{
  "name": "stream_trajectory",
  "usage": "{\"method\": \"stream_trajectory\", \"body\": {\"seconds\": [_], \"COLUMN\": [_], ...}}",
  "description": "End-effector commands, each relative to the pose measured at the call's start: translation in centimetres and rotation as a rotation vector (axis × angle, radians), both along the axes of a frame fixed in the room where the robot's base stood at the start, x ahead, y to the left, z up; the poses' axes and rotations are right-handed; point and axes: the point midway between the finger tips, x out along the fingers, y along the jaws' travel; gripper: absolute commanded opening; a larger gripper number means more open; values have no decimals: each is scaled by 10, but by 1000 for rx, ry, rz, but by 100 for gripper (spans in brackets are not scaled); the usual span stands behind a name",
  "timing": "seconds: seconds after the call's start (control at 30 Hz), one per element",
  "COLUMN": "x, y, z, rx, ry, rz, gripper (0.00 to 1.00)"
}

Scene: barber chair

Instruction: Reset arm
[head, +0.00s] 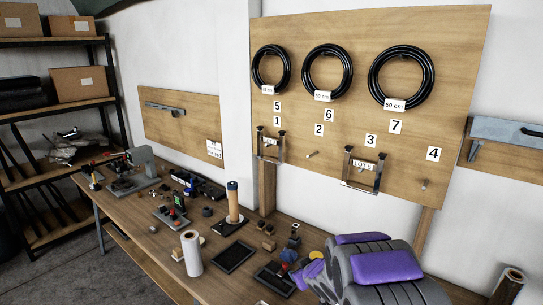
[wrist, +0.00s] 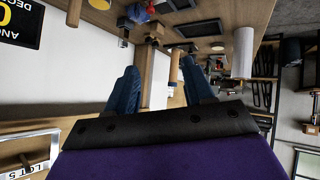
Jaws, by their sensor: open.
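My gripper (wrist: 158,85) shows in the wrist view with its two blue fingers apart and nothing between them. My grey arm with purple pads fills the lower right of the head view, in front of the workbench (head: 150,255) and the pegboard. The fingertips are hard to make out in the head view. In the wrist view the picture is turned, with the bench along the top edge.
The pegboard (head: 350,130) carries black hose coils (head: 401,78) and metal frames (head: 362,171). The bench holds a white roll (head: 192,253), a wooden cylinder (head: 233,203), black trays (head: 234,257) and several small parts. A shelf rack (head: 60,141) stands at left beside open floor (head: 60,270).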

Motion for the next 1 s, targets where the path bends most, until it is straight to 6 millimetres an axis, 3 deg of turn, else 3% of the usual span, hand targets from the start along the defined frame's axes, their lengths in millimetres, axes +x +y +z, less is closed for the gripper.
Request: {"method": "stream_trajectory", "body": {"seconds": [0.03, 0.27, 0.5, 0.73, 1.0], "x": [-10, -81, -186, -303, -435], "y": [-14, -69, -98, -95, -66], "z": [14, 53, 79, 96, 107], "rx": [-27, -117, -144, -116, -53], "ry": [20, 179, 392, 629, 910], "rz": [-49, -264, -442, -548, -571], "gripper": [52, 52, 52, 52, 52]}}
